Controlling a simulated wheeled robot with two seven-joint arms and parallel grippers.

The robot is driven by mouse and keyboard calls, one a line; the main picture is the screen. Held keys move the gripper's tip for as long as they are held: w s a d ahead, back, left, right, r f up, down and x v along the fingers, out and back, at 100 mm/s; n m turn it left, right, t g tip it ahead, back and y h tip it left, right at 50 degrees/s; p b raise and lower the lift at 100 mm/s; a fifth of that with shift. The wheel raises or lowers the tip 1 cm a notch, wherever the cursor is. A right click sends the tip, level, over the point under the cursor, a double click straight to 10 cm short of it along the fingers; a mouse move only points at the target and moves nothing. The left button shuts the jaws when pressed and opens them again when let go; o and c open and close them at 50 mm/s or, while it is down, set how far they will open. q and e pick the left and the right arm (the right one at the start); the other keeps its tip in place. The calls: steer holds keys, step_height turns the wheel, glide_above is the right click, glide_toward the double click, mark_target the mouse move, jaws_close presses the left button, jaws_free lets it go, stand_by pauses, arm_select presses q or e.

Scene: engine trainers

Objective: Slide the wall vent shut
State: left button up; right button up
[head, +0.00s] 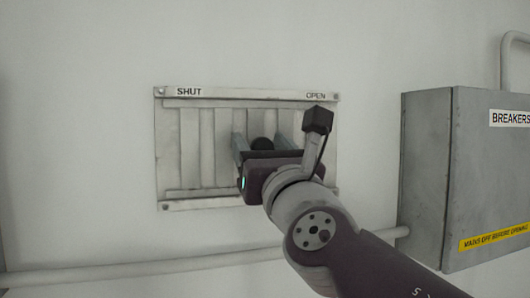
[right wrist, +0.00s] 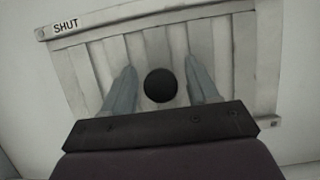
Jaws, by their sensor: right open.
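The wall vent (head: 188,150) is a pale metal frame with vertical slats, labelled SHUT at its upper left and OPEN at its upper right. A round black knob (head: 262,144) sits right of the vent's middle, partly hidden by my right gripper. My right gripper (head: 254,146) is in front of the vent, its jaws open. In the right wrist view, the knob (right wrist: 160,85) lies between the two bluish fingers (right wrist: 163,85), with a gap on each side. I cannot tell how deep the fingers reach around it. My left gripper is not in view.
A grey breaker box (head: 425,170) with a yellow warning label stands out from the wall to the right, near my right arm. A pale pipe (head: 130,277) runs along the wall below the vent. The wall left of the vent is clear.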

steer(key=b+v, duration=0.4)
steer(key=v, duration=0.8)
steer(key=shift+s+b, duration=0.35)
steer(key=shift+f, duration=0.1)
